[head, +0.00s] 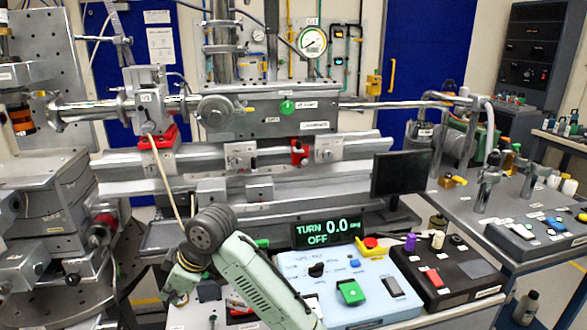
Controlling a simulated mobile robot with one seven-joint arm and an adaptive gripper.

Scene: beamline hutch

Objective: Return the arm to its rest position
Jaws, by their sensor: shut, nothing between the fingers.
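My arm, pale green with a dark ribbed joint, rises from the bottom edge of the head view. It bends at that joint in front of the bench, and a shorter part hangs down to the left of it. I cannot make out my gripper or its fingers in this view. The arm stands left of the light blue control box (345,283), with a gap to the green switch (350,291) on it. The display (328,232) behind the box reads "TURN 0.0 deg OFF".
A black box (447,277) with a red switch stands right of the blue box. A dark monitor (401,173) stands behind them. The metal beamline (265,125) with a round gauge (312,41) spans the back. A stacked stage (40,205) stands at left. A side bench (450,205) is at right.

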